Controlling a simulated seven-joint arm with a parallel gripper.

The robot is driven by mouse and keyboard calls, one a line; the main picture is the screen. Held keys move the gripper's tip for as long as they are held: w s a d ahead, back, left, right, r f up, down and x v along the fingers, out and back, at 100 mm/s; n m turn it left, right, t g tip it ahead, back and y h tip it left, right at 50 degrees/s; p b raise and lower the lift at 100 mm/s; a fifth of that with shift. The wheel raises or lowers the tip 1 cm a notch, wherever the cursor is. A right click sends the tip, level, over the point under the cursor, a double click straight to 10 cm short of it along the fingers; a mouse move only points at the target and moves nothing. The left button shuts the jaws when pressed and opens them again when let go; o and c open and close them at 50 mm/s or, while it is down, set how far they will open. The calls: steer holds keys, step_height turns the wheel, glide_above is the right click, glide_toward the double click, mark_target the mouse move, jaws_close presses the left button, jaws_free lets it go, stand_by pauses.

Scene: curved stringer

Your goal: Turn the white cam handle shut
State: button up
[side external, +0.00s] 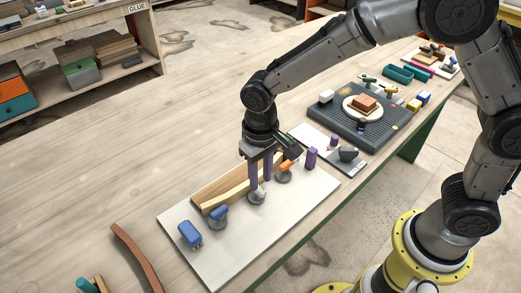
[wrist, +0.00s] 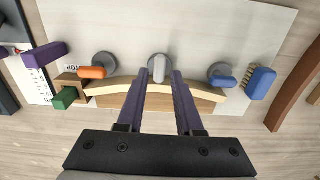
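The white cam handle (wrist: 159,70) sits on a round grey base at the middle of the curved wooden strip (wrist: 110,88). In the wrist view it points lengthwise toward the strip, while the orange handle (wrist: 92,72) and the blue handle (wrist: 221,81) lie more crosswise. In the side view the white handle (side external: 262,190) is partly hidden by a finger. My gripper (wrist: 163,76) is open, its purple fingers apart with the white handle between their tips. I cannot tell whether either finger touches it. In the side view my gripper (side external: 260,183) points down at the handle.
A white board (side external: 235,240) lies under the fixture. A brown curved strip (side external: 137,256) lies left of the board. A dark ribbed mat (side external: 365,140) with objects lies farther right.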

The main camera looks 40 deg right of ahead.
mark_target(261, 189)
step_height(261, 189, up, 11)
steer(key=shift+f, duration=0.2)
steer(key=shift+w+d, duration=0.1)
steer(key=s+d+r+m+t, duration=0.1)
steer(key=s+d+r+t, duration=0.1)
steer(key=s+d+r, duration=0.4)
steer(key=s+d+r+m+t, duration=0.1)
steer(key=s+d+r+t, duration=0.1)
steer(key=d+r, duration=0.4)
steer(key=s+d+f+n, duration=0.1)
steer(key=s+d+f, duration=0.2)
steer(key=s, duration=0.2)
steer(key=s+d+f+n+t, duration=0.1)
steer(key=s+d+f, duration=0.1)
steer(key=s, duration=0.4)
steer(key=shift+s+d+f+t, duration=0.15)
steer(key=shift+d+f+t, duration=0.2)
steer(key=shift+f, duration=0.5)
